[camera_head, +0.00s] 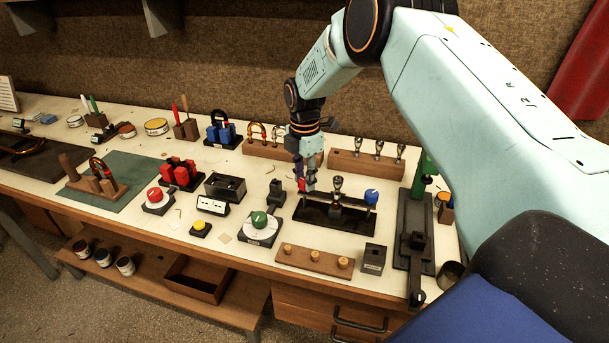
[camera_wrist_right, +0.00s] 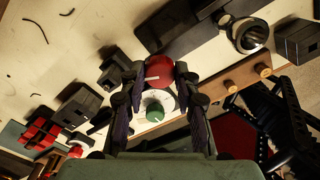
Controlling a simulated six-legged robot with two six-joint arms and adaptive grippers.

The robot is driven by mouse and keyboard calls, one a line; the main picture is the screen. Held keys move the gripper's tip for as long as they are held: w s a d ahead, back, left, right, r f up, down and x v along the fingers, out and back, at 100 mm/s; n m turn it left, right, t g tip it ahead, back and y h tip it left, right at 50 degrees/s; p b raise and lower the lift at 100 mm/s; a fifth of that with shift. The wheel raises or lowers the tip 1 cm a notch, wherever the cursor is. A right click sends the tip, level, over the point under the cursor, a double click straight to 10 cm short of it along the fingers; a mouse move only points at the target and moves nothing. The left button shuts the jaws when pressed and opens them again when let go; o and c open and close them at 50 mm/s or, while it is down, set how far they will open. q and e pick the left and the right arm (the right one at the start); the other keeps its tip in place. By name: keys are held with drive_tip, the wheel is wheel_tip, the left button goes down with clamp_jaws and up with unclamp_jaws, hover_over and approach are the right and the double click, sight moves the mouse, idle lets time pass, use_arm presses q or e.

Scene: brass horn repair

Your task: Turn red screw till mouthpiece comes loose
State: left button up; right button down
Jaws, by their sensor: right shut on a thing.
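The red screw (camera_head: 302,186) sits at the left end of a black mouthpiece puller (camera_head: 335,214). My right gripper (camera_head: 306,180) reaches down onto it and is shut on it. In the right wrist view the red screw's round head (camera_wrist_right: 159,68), with a white mark, lies between the two fingers. The silver mouthpiece (camera_head: 337,183) stands upright in the middle of the puller; its cup (camera_wrist_right: 248,36) also shows in the right wrist view. A blue knob (camera_head: 371,196) is at the puller's right end. The mouthpiece's lower end is hard to make out. My left gripper is out of view.
A wooden rack with mouthpieces (camera_head: 366,164) stands behind the puller. A green dial (camera_head: 260,220) and a small black stand (camera_head: 275,194) are to the left. A wooden block with pegs (camera_head: 315,261) and a dark grey box (camera_head: 374,259) are in front.

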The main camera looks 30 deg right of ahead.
drive_tip(key=m+p, duration=0.1)
drive_tip(key=m, duration=0.3)
drive_tip(key=shift+r, duration=0.2)
drive_tip(key=m, duration=0.4)
drive_tip(key=shift+w+p, duration=0.1)
drive_tip(key=shift+p, duration=0.25)
drive_tip(key=m, duration=0.3)
drive_tip(key=shift+m+p, duration=0.3)
drive_tip(key=m, duration=0.4)
drive_tip(key=shift+m+p, duration=0.3)
drive_tip(key=shift+p, duration=0.1)
drive_tip(key=m, duration=0.4)
drive_tip(key=shift+p, duration=0.35)
drive_tip(key=m, duration=0.4)
drive_tip(key=shift+w+r, duration=0.1)
drive_tip(key=m+p, duration=0.1)
drive_tip(key=m, duration=0.2)
drive_tip(key=shift+m, duration=2.1)
